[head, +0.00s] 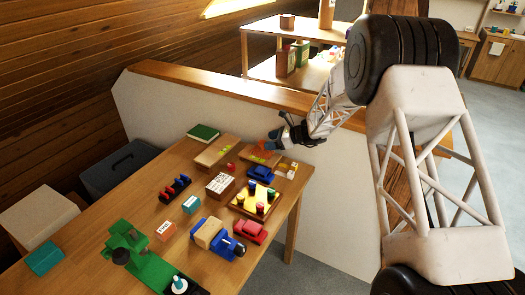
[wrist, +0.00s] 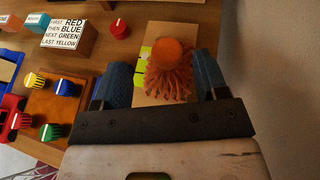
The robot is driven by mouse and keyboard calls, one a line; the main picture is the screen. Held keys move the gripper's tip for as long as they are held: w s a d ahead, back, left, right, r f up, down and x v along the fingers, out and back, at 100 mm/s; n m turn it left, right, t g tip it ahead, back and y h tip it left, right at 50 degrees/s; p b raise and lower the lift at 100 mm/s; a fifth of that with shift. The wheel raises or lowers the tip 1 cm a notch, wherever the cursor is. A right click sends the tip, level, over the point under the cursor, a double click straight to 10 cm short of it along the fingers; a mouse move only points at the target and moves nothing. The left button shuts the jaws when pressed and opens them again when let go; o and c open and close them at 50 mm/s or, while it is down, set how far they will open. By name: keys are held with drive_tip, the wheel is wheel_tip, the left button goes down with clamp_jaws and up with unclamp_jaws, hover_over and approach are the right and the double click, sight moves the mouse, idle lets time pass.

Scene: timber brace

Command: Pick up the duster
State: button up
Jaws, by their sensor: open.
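The duster (wrist: 172,72) shows in the wrist view as a round orange top over a skirt of reddish-orange bristles. It is on or above a pale wooden board (wrist: 153,35). In the head view the duster (head: 261,153) is a small orange patch at the far end of the table, partly covered by my gripper. My gripper (head: 275,142) is over that end of the table. In the wrist view its two blue fingers (wrist: 163,75) are apart, one on each side of the duster. I cannot tell whether they touch it.
A low partition (head: 200,108) runs behind the table (head: 110,222).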

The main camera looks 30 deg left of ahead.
sight(258, 149)
drive_tip(key=shift+w+a+f, duration=0.1)
drive_tip(key=shift+a+f, duration=0.25)
drive_tip(key=shift+f, duration=0.05)
drive_tip(key=shift+w+a, duration=0.1)
drive_tip(key=shift+a, duration=0.2)
drive_tip(key=shift+a+f, duration=0.1)
drive_tip(key=shift+a, duration=0.05)
drive_tip(key=shift+x, duration=2.35)
drive_tip(key=shift+c, duration=0.3)
drive_tip(key=c, duration=1)
